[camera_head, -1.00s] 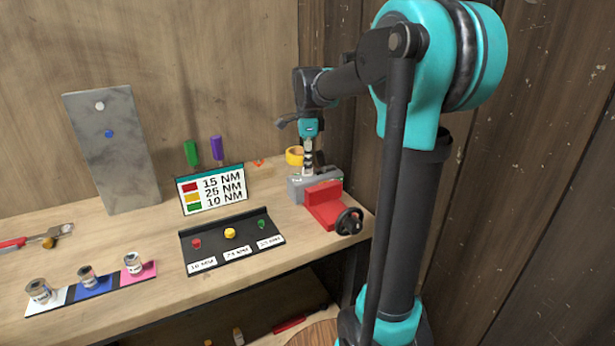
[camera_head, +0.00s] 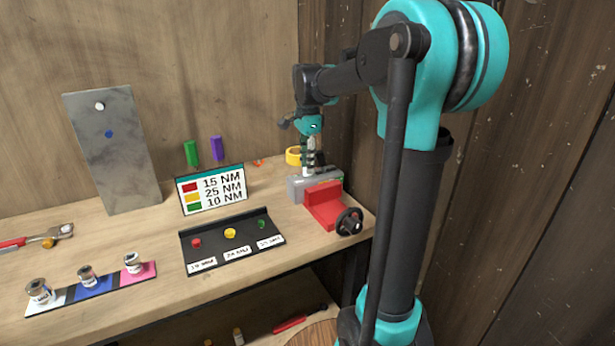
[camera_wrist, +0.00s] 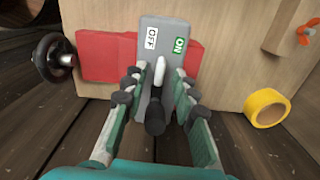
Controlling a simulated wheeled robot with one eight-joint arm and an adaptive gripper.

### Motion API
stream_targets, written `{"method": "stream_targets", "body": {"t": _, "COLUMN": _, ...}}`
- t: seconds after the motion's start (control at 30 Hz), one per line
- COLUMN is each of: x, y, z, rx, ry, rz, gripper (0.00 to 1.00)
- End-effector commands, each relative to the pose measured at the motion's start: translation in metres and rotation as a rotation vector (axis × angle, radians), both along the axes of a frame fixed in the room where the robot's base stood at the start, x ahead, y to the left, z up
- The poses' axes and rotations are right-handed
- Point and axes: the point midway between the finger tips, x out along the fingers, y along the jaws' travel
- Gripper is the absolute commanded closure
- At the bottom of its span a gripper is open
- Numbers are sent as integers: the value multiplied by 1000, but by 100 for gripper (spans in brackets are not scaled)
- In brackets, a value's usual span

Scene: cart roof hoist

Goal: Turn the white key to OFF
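The grey switch box (camera_wrist: 176,33) carries a white OFF label (camera_wrist: 151,38) on the left and a green ON label (camera_wrist: 180,45) on the right in the wrist view. The white key (camera_wrist: 159,71) stands on the box's face, roughly lengthwise in the picture. My gripper (camera_wrist: 158,80) is open, with one finger on each side of the key and a gap to it. In the head view the box (camera_head: 300,190) is at the bench's right end, with my gripper (camera_head: 313,168) just above it. The key's base is partly hidden.
A red vise (camera_head: 322,205) with a black handwheel (camera_head: 349,221) is beside the box. A yellow tape roll (camera_wrist: 267,107) lies nearby. A torque sign (camera_head: 211,190) and a black button panel (camera_head: 232,240) are left. Wooden walls stand close behind and to the right.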

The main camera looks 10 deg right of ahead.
Motion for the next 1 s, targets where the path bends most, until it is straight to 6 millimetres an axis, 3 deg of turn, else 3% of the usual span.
{"method": "stream_targets", "body": {"t": 0.53, "x": 0, "y": 0, "z": 58, "rx": 0, "ry": 0, "rz": 0, "gripper": 72}}
{"method": "stream_targets", "body": {"t": 1.0, "x": 0, "y": 0, "z": 62, "rx": 0, "ry": 0, "rz": 0, "gripper": 72}}
